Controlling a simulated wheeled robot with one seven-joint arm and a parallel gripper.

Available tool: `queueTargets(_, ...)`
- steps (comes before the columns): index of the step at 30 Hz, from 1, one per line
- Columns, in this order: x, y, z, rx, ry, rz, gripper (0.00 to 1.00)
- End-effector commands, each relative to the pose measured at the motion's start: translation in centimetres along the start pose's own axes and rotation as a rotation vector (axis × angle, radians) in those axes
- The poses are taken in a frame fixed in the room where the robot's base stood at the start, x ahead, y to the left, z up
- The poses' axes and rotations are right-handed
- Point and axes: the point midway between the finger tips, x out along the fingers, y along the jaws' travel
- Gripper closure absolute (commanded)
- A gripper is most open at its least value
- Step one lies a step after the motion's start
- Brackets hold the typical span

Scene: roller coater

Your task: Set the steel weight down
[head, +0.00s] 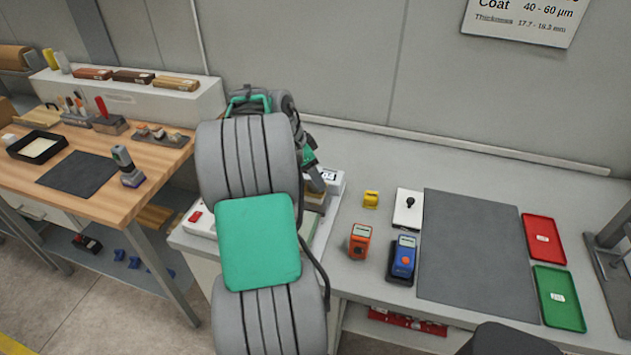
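My arm fills the middle of the head view and hides much of what lies behind it. The end of my arm, with what looks like part of my gripper (315,179), shows just right of the grey and green links, low over a white device with a small display (331,178). My fingertips are hidden, so I cannot tell whether they are open or shut. I cannot make out the steel weight; my arm may be covering it.
The grey bench holds a dark mat (478,255), a red tray (544,239), a green tray (559,297), an orange gauge (359,241), a blue gauge (403,256), a yellow item (371,199) and a white plate (408,215). A wooden bench (140,198) stands left.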

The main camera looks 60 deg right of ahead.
Motion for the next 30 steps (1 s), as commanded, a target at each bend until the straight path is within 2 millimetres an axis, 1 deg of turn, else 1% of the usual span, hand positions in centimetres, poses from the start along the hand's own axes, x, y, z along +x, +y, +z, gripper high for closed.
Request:
queueTargets(3,1.5,0.0,-0.1,-0.001,0.001,0.001,0.35)
queueTargets(4,1.8,0.0,-0.1,-0.001,0.000,0.000,0.35)
queueTargets(11,2.0,-0.1,0.0,-0.002,0.000,-0.002,0.36)
queueTargets(30,1.9,-0.1,0.0,-0.003,0.001,-0.003,0.88)
